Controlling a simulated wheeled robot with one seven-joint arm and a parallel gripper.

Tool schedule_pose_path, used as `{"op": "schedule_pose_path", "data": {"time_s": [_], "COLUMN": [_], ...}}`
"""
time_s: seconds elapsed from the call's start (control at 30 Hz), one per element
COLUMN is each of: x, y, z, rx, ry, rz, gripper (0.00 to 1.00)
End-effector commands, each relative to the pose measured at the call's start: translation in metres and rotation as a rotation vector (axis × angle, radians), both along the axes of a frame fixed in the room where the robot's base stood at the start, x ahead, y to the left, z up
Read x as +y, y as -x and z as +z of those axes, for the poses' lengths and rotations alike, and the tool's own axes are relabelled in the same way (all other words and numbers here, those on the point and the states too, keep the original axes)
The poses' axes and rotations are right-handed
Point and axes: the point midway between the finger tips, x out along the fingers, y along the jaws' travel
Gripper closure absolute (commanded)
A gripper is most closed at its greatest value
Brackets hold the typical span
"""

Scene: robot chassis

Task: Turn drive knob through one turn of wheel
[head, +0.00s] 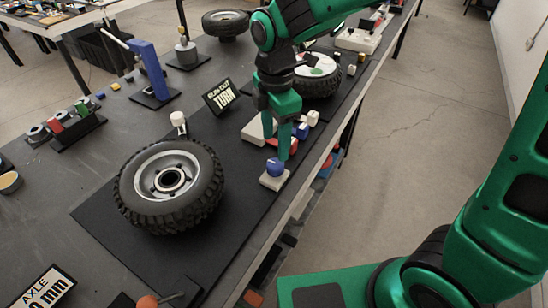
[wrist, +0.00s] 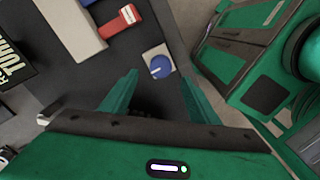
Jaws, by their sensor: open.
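The drive knob (head: 276,167) is a round blue cap on a small pale square base (head: 273,182) near the table's right edge. In the wrist view the knob (wrist: 158,66) shows a white pointer line. My gripper (head: 275,147) points down with its green fingers apart, just above the knob. In the wrist view the gripper (wrist: 159,75) has empty jaws, with the knob beyond and between the fingertips; I see no contact. The wheel (head: 207,194), a black knobbly tyre with a silver rim, lies on the dark mat to the left of the knob.
A "TURN" sign (head: 222,97) stands behind the wheel. A pale block (head: 257,131) and a red part (wrist: 119,22) sit close behind the knob. A second wheel (head: 318,82) lies farther back. A blue upright stand (head: 150,72) is at the left.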

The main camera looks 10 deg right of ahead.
Motion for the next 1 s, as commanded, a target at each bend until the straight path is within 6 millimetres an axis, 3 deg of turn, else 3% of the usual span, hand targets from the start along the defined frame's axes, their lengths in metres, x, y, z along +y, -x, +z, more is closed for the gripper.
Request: {"op": "schedule_pose_path", "data": {"time_s": [0.2,0.4,0.83,0.87,1.0], "x": [-0.001,-0.001,-0.002,-0.002,-0.001], "y": [0.001,0.0,0.0,0.0,0.0], "z": [-0.04,-0.064,-0.074,-0.074,-0.074], "rx": [0.003,0.002,0.0,0.0,-0.001], "ry": [0.002,0.002,0.0,0.0,0.0], "rz": [-0.002,-0.004,-0.005,-0.005,-0.005], "gripper": [0.45,0.45,0.45,0.47,0.8]}}
